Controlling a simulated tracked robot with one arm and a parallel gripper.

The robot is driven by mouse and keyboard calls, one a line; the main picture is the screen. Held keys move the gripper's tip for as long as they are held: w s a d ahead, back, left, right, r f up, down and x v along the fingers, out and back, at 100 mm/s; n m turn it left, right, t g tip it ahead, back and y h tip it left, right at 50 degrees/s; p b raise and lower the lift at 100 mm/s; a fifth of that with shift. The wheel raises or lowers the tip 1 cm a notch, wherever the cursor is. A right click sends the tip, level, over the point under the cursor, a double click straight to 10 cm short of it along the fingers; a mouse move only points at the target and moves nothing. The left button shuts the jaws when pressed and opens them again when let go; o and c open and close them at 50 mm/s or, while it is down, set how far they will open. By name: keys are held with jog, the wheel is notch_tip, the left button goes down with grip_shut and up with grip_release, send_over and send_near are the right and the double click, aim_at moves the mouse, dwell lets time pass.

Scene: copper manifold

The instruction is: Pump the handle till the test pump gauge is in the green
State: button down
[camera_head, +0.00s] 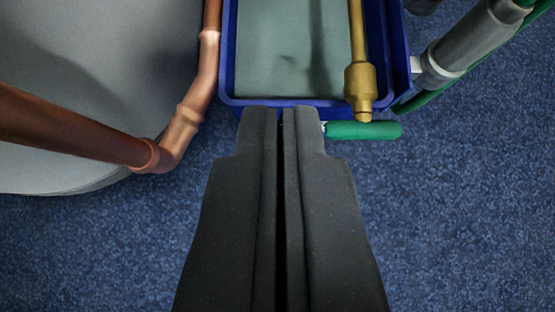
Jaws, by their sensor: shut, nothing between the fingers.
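My gripper (280,112) points up the picture from the bottom middle, fingers together and empty. Its tips overlap the near rim of the blue tank (290,102), which looks like the test pump's body and holds greyish-green liquid or a floor of that colour. A green handle grip (365,130) lies crosswise just right of the fingertips, at the tank's near edge. Its left end meets a small pale piece beside my right finger; I cannot tell whether they touch. No gauge is in view.
A brass rod with a thick fitting (361,85) hangs over the tank's right side. A grey cylinder (470,45) with green hose stands at right. A bent copper pipe (180,135) and a large grey rounded body (90,75) fill the left. Blue carpet (460,220) is clear at lower right.

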jog(key=shift+s+r, duration=0.3)
jog(key=shift+s, duration=0.35)
jog(key=shift+s+r, duration=0.3)
jog(key=shift+s, duration=0.3)
dwell(1.4)
